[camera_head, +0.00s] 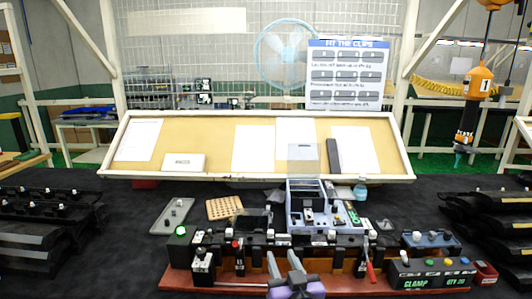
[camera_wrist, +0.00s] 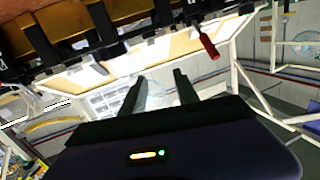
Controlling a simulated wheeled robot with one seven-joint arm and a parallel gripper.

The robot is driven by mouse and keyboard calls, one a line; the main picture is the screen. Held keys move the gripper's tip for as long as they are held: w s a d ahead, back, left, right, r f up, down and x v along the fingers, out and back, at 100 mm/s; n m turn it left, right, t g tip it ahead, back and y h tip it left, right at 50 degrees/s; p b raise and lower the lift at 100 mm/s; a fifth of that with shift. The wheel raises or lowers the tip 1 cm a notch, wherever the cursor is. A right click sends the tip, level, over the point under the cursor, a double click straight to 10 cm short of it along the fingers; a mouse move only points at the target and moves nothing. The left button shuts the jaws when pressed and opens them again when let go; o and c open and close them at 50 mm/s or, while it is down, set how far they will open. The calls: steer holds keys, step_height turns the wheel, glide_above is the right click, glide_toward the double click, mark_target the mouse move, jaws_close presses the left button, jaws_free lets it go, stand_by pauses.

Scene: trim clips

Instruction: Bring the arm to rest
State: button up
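My gripper (camera_head: 282,257) is low in the middle of the head view, in front of the black clip fixture on its red-brown base (camera_head: 190,284). Its two grey fingers stand apart and I see nothing held between them. In the wrist view my gripper (camera_wrist: 158,82) shows two dark fingers spread with a clear gap, free of any object. The fixture edge hangs across the top of that view, with a red-handled clamp (camera_wrist: 208,46). The exact distance between fingers and fixture cannot be told.
A grey parts tray (camera_head: 305,222) stands behind the fixture. A box labelled CLAMP (camera_head: 430,273) sits to its right, a pegboard (camera_head: 224,208) to its back left. Black racks (camera_head: 35,235) flank both sides. A slanted board (camera_head: 210,140) with papers closes the back.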

steer(key=s+d+f+h, duration=0.1)
steer(key=s+d, duration=0.4)
steer(key=s, duration=1.1)
steer(key=s+d+f+m+g+h, duration=0.1)
steer(key=s+d, duration=0.4)
steer(key=s, duration=1.2)
steer(key=s+d+f+g+h, duration=0.1)
steer(key=s+d+f, duration=0.2)
steer(key=s, duration=1.4)
steer(key=d, duration=0.3)
steer(key=shift+f+m+h, duration=0.2)
steer(key=shift+m+h, duration=0.1)
